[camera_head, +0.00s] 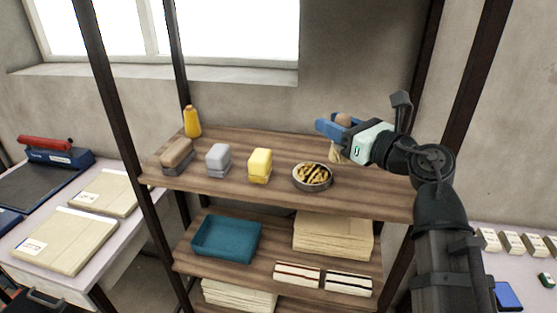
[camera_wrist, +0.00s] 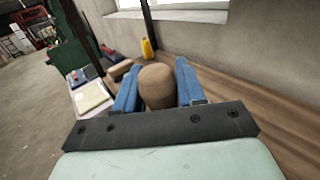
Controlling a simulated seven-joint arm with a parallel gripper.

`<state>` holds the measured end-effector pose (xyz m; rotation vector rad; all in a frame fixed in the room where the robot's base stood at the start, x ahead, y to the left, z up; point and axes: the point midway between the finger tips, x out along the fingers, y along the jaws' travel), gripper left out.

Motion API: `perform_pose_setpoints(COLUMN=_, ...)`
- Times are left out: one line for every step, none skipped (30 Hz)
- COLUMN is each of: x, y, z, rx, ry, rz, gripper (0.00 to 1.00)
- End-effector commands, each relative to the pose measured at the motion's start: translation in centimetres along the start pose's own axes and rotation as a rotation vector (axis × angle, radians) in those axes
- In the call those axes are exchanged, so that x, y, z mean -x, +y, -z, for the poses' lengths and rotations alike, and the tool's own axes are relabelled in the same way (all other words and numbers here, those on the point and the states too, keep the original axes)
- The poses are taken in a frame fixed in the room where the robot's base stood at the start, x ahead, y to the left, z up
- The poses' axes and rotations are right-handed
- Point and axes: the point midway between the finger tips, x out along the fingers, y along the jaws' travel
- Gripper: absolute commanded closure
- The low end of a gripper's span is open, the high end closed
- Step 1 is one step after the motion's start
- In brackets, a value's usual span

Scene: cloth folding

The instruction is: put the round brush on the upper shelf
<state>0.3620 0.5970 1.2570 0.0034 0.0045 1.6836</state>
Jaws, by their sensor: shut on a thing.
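The round brush has a brown rounded handle (camera_head: 343,119), and pale bristles (camera_head: 335,154) show under my gripper in the head view. My gripper (camera_head: 328,128) has blue fingers and is shut on the brush handle. In the wrist view, the brown handle (camera_wrist: 157,86) sits between the two blue fingers. The brush is over the right back part of the upper shelf (camera_head: 375,196), bristles down. I cannot tell whether the bristles touch the board. The gripper hides part of the brush.
The upper shelf also holds a yellow bottle (camera_head: 192,122), a brown brush (camera_head: 176,153), a grey block (camera_head: 218,158), a yellow block (camera_head: 260,165) and a round bowl (camera_head: 312,177). A dark upright post stands at the right. The lower shelf holds a teal tray (camera_head: 227,239) and paper stacks.

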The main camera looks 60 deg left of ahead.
Motion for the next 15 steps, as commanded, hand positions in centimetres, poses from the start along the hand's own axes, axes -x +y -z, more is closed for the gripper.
perform_pose_setpoints(x=-0.1, y=-1.1, z=0.5, rx=-0.003, ry=0.001, rz=0.007, gripper=0.97)
perform_pose_setpoints(x=-0.1, y=-1.6, z=0.8, rx=-0.002, ry=0.001, rz=0.012, gripper=0.97)
perform_pose_setpoints(x=0.0, y=-2.5, z=1.2, rx=-0.003, ry=0.002, rz=0.019, gripper=0.97)
perform_pose_setpoints(x=0.0, y=-3.1, z=1.6, rx=-0.003, ry=0.002, rz=0.024, gripper=0.97)
perform_pose_setpoints(x=0.0, y=-3.8, z=2.0, rx=-0.003, ry=0.002, rz=0.03, gripper=0.97)
perform_pose_setpoints(x=0.1, y=-4.6, z=2.5, rx=-0.004, ry=0.001, rz=0.038, gripper=0.97)
perform_pose_setpoints(x=0.2, y=-5.3, z=2.9, rx=-0.003, ry=0.002, rz=0.046, gripper=0.97)
perform_pose_setpoints(x=0.3, y=-6.0, z=3.3, rx=-0.003, ry=0.002, rz=0.053, gripper=0.97)
perform_pose_setpoints(x=0.4, y=-6.8, z=3.8, rx=-0.004, ry=0.001, rz=0.063, gripper=0.97)
perform_pose_setpoints(x=0.5, y=-7.4, z=4.1, rx=-0.003, ry=0.001, rz=0.07, gripper=0.97)
perform_pose_setpoints(x=0.5, y=-7.9, z=4.4, rx=-0.003, ry=0.001, rz=0.077, gripper=0.97)
perform_pose_setpoints(x=0.7, y=-8.5, z=4.8, rx=-0.003, ry=0.001, rz=0.085, gripper=0.97)
perform_pose_setpoints(x=0.7, y=-8.9, z=5.0, rx=-0.003, ry=0.001, rz=0.09, gripper=0.97)
perform_pose_setpoints(x=0.8, y=-9.2, z=5.2, rx=-0.002, ry=0.0, rz=0.095, gripper=0.97)
perform_pose_setpoints(x=0.9, y=-9.6, z=5.4, rx=-0.001, ry=0.0, rz=0.1, gripper=0.97)
